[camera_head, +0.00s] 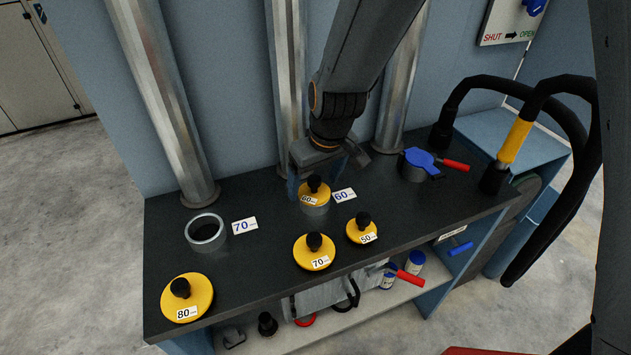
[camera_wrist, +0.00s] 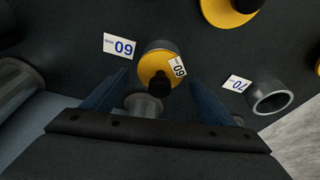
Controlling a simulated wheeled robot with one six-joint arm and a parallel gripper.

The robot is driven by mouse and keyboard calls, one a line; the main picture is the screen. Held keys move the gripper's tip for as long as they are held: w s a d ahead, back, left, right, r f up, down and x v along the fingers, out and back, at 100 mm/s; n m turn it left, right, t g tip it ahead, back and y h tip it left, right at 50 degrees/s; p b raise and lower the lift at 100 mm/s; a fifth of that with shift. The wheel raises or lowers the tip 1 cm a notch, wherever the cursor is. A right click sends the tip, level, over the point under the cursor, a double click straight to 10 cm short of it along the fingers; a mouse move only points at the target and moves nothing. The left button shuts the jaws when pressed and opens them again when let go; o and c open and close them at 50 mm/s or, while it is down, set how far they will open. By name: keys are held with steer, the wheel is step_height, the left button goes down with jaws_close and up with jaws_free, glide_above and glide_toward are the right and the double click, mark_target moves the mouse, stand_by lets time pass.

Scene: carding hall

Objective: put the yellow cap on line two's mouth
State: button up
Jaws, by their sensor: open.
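The yellow cap labelled 60 (camera_head: 321,199) sits on the grey mouth (camera_head: 316,210) beside the 60 card (camera_head: 344,195). Its black knob points up. In the wrist view the cap (camera_wrist: 151,67) leaves a strip of the grey mouth (camera_wrist: 160,45) showing along one side; I cannot tell whether it is fully seated. My gripper (camera_head: 320,180) is open just above the cap, pointing down, and partly hides the back of it. In the wrist view the blue fingers of my gripper (camera_wrist: 158,80) stand apart on both sides of the cap and knob, with gaps.
Yellow caps 70 (camera_head: 311,254), 50 (camera_head: 358,235) and 80 (camera_head: 187,305) lie on the dark bench (camera_head: 260,262). An open mouth (camera_head: 190,232) stands by the 70 card (camera_head: 244,226). A blue lid with red handle (camera_head: 418,158) is at right. Metal pipes rise behind; black hoses (camera_head: 572,110) stand right.

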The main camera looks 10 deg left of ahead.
mark_target(322, 200)
steer(key=b+v, duration=0.2)
steer(key=v, duration=1.1)
steer(key=s+d+f+m, duration=0.2)
steer(key=d+f, duration=0.1)
steer(key=d, duration=0.5)
steer(key=s+d+f+m+h, duration=0.1)
steer(key=s+d+f+m, duration=0.1)
steer(key=d, duration=0.7)
steer(key=s+d+f+m+g+h, duration=0.1)
steer(key=d+f+m, duration=0.3)
steer(key=d, duration=0.5)
steer(key=shift+s, duration=0.75)
steer(key=shift+f, duration=0.1)
